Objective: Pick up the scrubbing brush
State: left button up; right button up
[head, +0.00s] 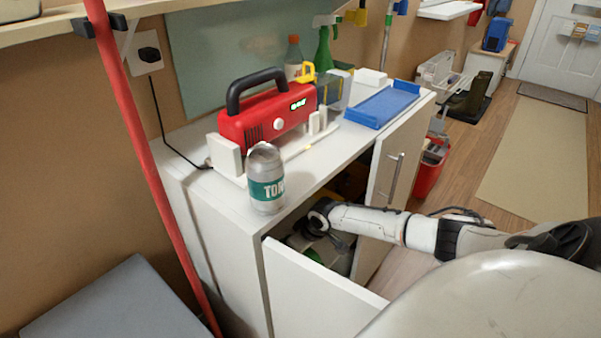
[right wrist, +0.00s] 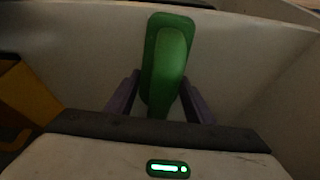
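The green scrubbing brush (right wrist: 170,62) stands out in the right wrist view, with its long rounded body pointing toward my palm. It lies against a pale wall inside the cabinet. My right gripper (right wrist: 160,84) has its two dark fingers apart, one on each side of the brush. I see no clear grip on it. In the head view my right arm reaches into the open cabinet, and the gripper is mostly hidden. My left gripper is not in view.
The white cabinet (head: 217,235) has two open doors, one (head: 318,300) in front and one (head: 400,155) right of my arm. A can (head: 266,180), a red machine (head: 268,115) and a blue tray (head: 382,104) sit on top. A yellow object (right wrist: 30,95) lies left inside.

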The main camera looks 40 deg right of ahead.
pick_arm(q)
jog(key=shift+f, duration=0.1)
pick_arm(e)
jog(key=c, duration=0.4)
jog(key=shift+r, duration=0.15)
jog(key=shift+c, duration=0.2)
